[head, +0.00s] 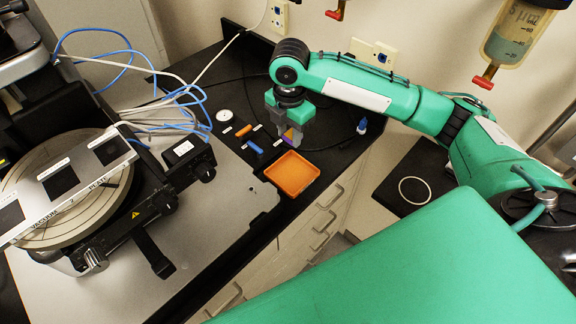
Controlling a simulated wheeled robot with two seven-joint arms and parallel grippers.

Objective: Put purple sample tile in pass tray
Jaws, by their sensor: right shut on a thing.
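My right gripper (290,136) points down over the black bench, just behind the orange tray. My left gripper is out of view.
An orange piece (243,130) and a blue piece (255,147) lie left of my gripper among small white labels. A white disc (224,115) lies behind them. A small blue-capped bottle (362,126) stands to the right. The profiler stage (75,205) with cables fills the left.

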